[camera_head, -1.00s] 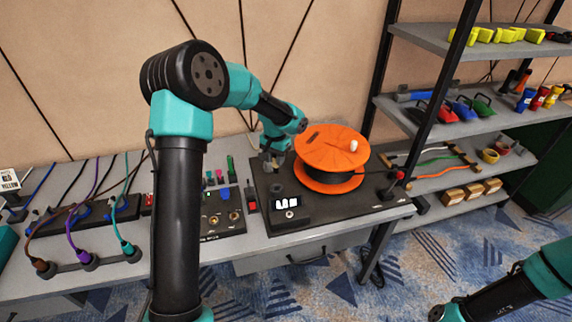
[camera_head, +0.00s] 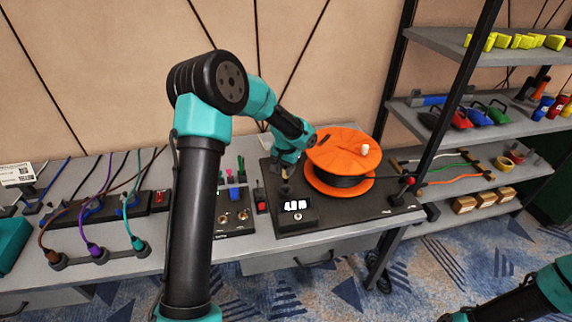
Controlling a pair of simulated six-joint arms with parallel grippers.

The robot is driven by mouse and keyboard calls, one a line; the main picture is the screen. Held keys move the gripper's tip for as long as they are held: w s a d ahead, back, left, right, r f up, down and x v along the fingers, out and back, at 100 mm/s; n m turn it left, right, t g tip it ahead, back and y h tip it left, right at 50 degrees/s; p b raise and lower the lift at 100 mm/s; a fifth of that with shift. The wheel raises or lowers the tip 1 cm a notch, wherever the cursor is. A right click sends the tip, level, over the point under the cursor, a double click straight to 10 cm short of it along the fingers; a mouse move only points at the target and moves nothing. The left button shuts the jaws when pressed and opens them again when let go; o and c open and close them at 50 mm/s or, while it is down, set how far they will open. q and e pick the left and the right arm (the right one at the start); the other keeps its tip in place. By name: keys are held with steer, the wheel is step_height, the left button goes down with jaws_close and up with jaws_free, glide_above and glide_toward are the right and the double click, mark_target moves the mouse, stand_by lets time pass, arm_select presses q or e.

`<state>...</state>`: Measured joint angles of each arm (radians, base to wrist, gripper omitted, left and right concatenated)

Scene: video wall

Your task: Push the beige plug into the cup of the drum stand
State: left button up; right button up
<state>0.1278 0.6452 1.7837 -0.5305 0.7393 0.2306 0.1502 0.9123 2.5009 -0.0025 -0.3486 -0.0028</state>
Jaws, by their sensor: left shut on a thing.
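The drum stand (camera_head: 388,207) is a dark base on the bench. It carries an orange drum (camera_head: 342,147) wound with black cable, with a pale knob (camera_head: 365,148) on top. My left gripper (camera_head: 287,176) points down over the base just left of the drum, shut. What it holds is small and mostly hidden; I take it for the beige plug but cannot make out its shape. A dark round part (camera_head: 284,190) of the stand shows right under the fingers; I cannot tell whether it is the cup or whether the plug touches it. My right gripper is out of view.
A small lit display box (camera_head: 297,213) stands in front of the gripper. A switch panel (camera_head: 233,222) and cables with plugs (camera_head: 92,250) lie to the left. A shelf rack (camera_head: 470,140) stands at the right. My left arm blocks part of the bench.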

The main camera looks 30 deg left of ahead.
mark_target(286, 182)
arm_select(q)
steer(key=shift+f, duration=0.95)
steer(key=shift+f, duration=2.3)
stand_by(2.5)
steer(key=o, duration=1)
step_height(286, 182, up, 17)
steer(key=shift+r, duration=0.2)
stand_by(0.3)
